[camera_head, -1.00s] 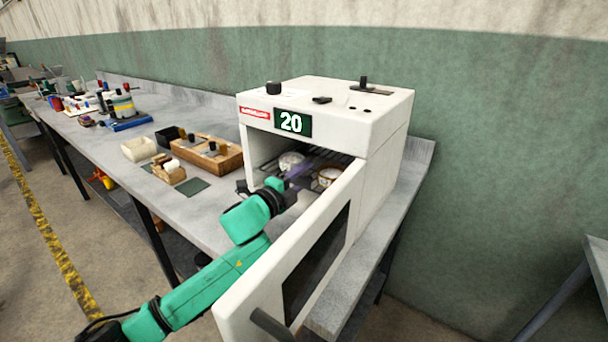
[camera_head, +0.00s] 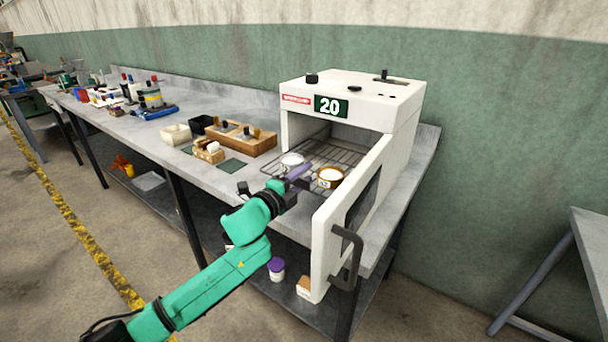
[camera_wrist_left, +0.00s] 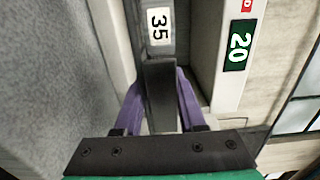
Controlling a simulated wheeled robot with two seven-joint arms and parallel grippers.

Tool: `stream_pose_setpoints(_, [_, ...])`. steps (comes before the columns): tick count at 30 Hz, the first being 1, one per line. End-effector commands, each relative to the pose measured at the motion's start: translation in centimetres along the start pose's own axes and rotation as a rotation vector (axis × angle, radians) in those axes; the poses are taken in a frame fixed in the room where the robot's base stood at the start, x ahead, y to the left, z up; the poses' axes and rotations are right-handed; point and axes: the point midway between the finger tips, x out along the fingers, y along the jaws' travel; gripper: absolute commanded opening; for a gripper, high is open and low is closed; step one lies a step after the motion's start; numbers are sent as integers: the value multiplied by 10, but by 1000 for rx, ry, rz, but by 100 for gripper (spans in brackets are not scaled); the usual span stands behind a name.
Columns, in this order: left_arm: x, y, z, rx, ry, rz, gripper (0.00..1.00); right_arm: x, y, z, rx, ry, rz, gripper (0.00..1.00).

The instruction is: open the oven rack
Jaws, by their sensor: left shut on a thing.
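The white oven (camera_head: 352,95) stands on the grey bench with its door (camera_head: 350,215) open toward the front right. The dark wire rack (camera_head: 345,155) sticks out of the oven's front. It carries a white cup (camera_head: 292,160) and a brown-rimmed cup (camera_head: 330,184). My left gripper (camera_head: 299,175), with purple fingers, is at the rack's front edge. In the left wrist view, the fingers (camera_wrist_left: 160,92) are shut on a dark grey bar, which looks like the rack's handle. The exact contact is partly hidden in the head view. My right gripper is not in view.
The open door with its dark handle (camera_head: 347,258) stands close to the right of my left gripper. A wooden box (camera_head: 238,140), a small wooden block (camera_head: 209,151) and a cream container (camera_head: 176,134) lie left of the oven. A purple-lidded jar (camera_head: 276,268) stands on the lower shelf.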

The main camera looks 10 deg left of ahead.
Motion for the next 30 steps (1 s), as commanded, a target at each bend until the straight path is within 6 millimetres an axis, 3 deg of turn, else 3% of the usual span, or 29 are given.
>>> stream_pose_setpoints(1, [0,-10,2,1,-1,-16,0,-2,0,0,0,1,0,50])
stream_pose_setpoints(15, [0,-10,2,0,-1,-17,0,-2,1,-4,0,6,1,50])
stream_pose_setpoints(16, [0,-10,2,0,-1,-17,47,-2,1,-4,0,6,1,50])
stream_pose_setpoints(17, [0,-10,2,0,-1,-17,58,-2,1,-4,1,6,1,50])
stream_pose_setpoints(18, [0,-9,2,0,-1,-16,62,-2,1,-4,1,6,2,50])
stream_pose_setpoints(30, [-6,-3,2,0,-2,-6,62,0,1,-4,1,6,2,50])
